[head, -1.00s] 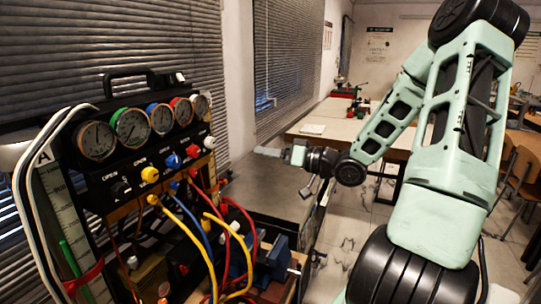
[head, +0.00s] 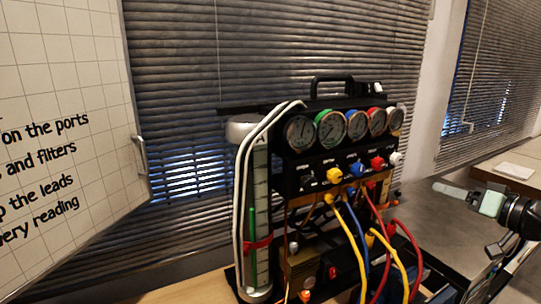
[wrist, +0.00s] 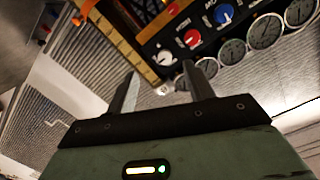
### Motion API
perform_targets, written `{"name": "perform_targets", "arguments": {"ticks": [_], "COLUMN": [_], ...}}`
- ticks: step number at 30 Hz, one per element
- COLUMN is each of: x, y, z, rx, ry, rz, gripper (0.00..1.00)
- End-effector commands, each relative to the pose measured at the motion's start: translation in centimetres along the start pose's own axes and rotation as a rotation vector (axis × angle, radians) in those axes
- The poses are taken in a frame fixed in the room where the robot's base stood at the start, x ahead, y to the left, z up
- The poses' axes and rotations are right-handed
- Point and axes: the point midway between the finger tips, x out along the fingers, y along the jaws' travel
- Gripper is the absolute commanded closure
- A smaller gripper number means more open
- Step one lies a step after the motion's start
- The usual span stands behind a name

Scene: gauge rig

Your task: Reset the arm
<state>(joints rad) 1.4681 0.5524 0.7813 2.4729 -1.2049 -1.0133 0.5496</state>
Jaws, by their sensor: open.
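My gripper (wrist: 160,72) is open and empty in the wrist view, its two grey fingers apart. In the head view my arm's end shows at the right edge, raised to the right of the gauge rig (head: 318,178). Most of the arm is out of frame. The wrist view shows the rig's panel of knobs and dials beyond the fingers, tilted. No contact with the rig shows.
Yellow, blue and red hoses (head: 356,240) hang from the rig's front. A whiteboard (head: 60,90) with writing stands at left. Blinds cover the wall behind. A grey-topped bench (head: 420,215) lies right of the rig.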

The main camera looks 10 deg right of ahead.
Motion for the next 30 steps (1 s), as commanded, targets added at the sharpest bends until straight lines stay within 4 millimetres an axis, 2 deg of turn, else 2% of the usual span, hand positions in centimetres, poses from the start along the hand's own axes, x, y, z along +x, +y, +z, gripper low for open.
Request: {"name": "perform_targets", "arguments": {"ticks": [1, 3, 6, 9, 14, 19, 23, 30], "x": [1.6, 3.4, 5.5, 6.8, 7.7, 7.1, 5.5, 0.5], "y": [-0.8, -1.6, -3.0, -4.7, -7.9, -12.0, -15.4, -22.3], "z": [1.5, 3.5, 6.4, 9.1, 13.0, 16.7, 19.2, 23.4], "rx": [-0.022, -0.057, -0.113, -0.172, -0.268, -0.367, -0.432, -0.529], "ry": [-0.063, -0.158, -0.292, -0.418, -0.605, -0.788, -0.919, -1.155], "rz": [0.009, 0.041, 0.087, 0.126, 0.178, 0.211, 0.223, 0.196], "gripper": [0.48, 0.48, 0.48, 0.48, 0.48, 0.48, 0.48, 0.48]}}
